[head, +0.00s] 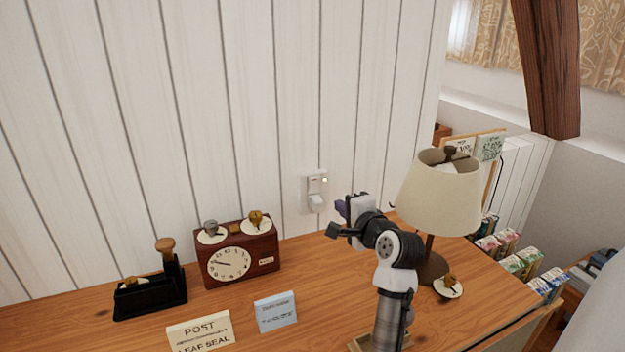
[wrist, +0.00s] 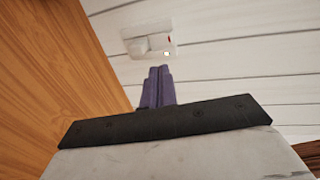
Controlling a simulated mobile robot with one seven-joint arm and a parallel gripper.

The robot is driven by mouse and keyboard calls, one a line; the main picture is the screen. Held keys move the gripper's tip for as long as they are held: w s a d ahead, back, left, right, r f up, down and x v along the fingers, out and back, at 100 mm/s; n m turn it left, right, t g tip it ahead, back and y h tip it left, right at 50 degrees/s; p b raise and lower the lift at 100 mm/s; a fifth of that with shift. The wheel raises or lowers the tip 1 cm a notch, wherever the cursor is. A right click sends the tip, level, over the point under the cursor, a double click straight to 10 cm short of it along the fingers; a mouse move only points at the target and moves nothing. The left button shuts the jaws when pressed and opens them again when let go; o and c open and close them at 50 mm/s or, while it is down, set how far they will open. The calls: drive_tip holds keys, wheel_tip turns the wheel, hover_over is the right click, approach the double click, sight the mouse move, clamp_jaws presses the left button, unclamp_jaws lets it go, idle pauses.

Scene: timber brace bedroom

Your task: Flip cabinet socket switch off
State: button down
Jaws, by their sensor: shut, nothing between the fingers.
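The wall socket (head: 315,190) is a white plate on the white panelled wall, just above the wooden cabinet top. The switch position is too small to tell.
A lamp (head: 440,190) with a cream shade stands close on the right of my arm. A red-brown clock box (head: 241,262) and a black stamp holder (head: 150,292) stand left. Two cards, "POST" (head: 200,333) and blue (head: 276,312), stand in front. The wood below the socket is clear.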

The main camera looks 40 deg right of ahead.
drive_tip(key=shift+d, duration=0.35)
drive_tip(key=p, duration=0.4)
approach(315, 181)
drive_tip(key=x, duration=0.5)
drive_tip(key=shift+f, duration=0.25)
drive_tip(key=shift+w+d, duration=0.15)
drive_tip(key=shift+w, duration=0.6)
drive_tip(key=shift+w, duration=0.1)
drive_tip(key=shift+w+r, duration=0.1)
drive_tip(key=shift+w, duration=0.1)
drive_tip(key=shift+s+p, duration=0.1)
drive_tip(key=shift+p, duration=0.2)
